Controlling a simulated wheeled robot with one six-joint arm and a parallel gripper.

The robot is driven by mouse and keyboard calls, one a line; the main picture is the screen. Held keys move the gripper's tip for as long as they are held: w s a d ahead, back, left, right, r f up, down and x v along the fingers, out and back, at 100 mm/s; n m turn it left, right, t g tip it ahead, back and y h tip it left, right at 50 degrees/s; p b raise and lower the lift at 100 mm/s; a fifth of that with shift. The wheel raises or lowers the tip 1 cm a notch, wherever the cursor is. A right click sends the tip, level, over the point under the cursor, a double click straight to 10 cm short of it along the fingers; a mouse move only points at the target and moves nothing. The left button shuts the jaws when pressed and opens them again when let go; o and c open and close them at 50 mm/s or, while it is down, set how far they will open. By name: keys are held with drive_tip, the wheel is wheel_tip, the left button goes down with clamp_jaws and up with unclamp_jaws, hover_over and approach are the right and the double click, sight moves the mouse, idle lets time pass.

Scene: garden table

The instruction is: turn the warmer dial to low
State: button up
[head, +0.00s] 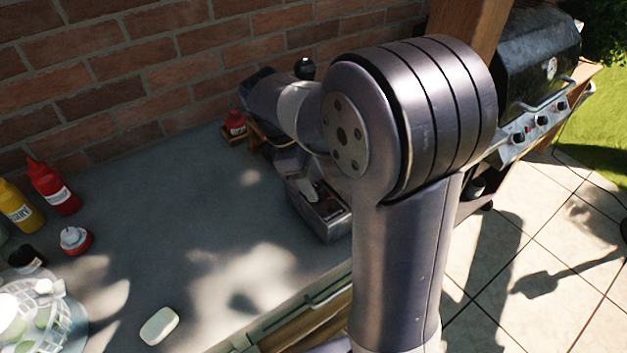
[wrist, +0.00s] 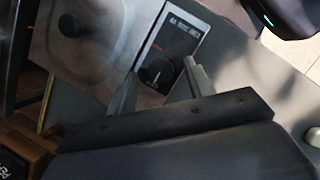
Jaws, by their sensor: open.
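The warmer shows in the wrist view as a grey metal top (wrist: 105,75) with a dark panel (wrist: 185,35) beside it, which bears small printed lettering too blurred to read. The black round dial (wrist: 157,72) sits on this panel, with a pale pointer mark on it; which setting it points at I cannot tell. My gripper (wrist: 160,68) is open, one finger on each side of the dial. I cannot tell whether the fingers touch it. In the head view my arm hides the dial and most of the warmer.
A red bottle (head: 236,122) stands near the brick wall. Sauce bottles (head: 52,188) and a white bar (head: 159,325) are at left. The middle of the table is clear.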

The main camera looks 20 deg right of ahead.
drive_tip(key=shift+s+d+f, duration=0.1)
drive_tip(key=shift+d+f, duration=0.05)
drive_tip(key=shift+f, duration=0.25)
drive_tip(key=shift+c, duration=0.2)
drive_tip(key=c, duration=0.9)
